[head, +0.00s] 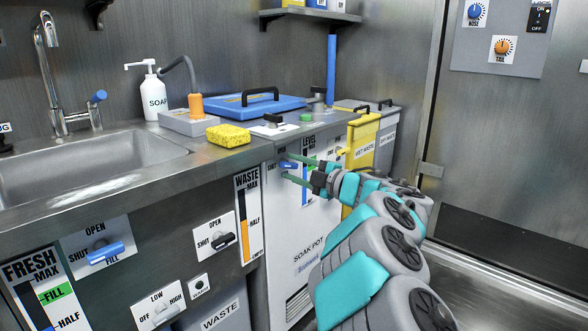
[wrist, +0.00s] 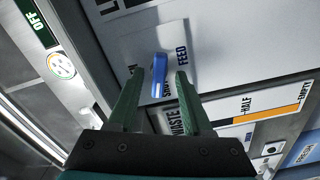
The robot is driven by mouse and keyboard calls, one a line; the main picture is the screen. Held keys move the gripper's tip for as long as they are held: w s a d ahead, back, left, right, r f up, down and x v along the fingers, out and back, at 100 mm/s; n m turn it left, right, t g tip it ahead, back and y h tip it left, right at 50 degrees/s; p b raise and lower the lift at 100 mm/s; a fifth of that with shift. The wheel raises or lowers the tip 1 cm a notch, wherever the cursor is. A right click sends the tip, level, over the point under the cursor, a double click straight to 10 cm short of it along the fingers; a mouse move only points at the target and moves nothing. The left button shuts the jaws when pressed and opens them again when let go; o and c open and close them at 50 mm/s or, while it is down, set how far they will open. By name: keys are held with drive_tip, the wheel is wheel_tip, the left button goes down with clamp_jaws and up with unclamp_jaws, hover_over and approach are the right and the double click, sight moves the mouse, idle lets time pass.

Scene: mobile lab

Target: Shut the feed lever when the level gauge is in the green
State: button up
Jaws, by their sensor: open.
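The feed lever is a small blue handle (wrist: 159,75) on a white plate marked FEED in the wrist view. It also shows small on the white soak pot front in the head view (head: 289,166). My gripper (wrist: 158,77) is open, its two green fingers on either side of the handle with gaps visible; I cannot tell whether they touch it. In the head view, my gripper (head: 286,168) reaches the panel from the right. The level gauge (head: 308,143) stands beside the lever, with a green band and blue below. My gripper partly covers it, so the exact level is unclear.
A waste gauge (head: 246,215) with an orange bar is left of the soak pot (head: 304,240). Other levers (head: 220,241) and a blue fill lever (head: 105,253) sit further left. A yellow sponge (head: 228,136) lies on the counter.

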drive_tip(key=shift+w+a, duration=0.15)
clamp_jaws()
idle(0.4)
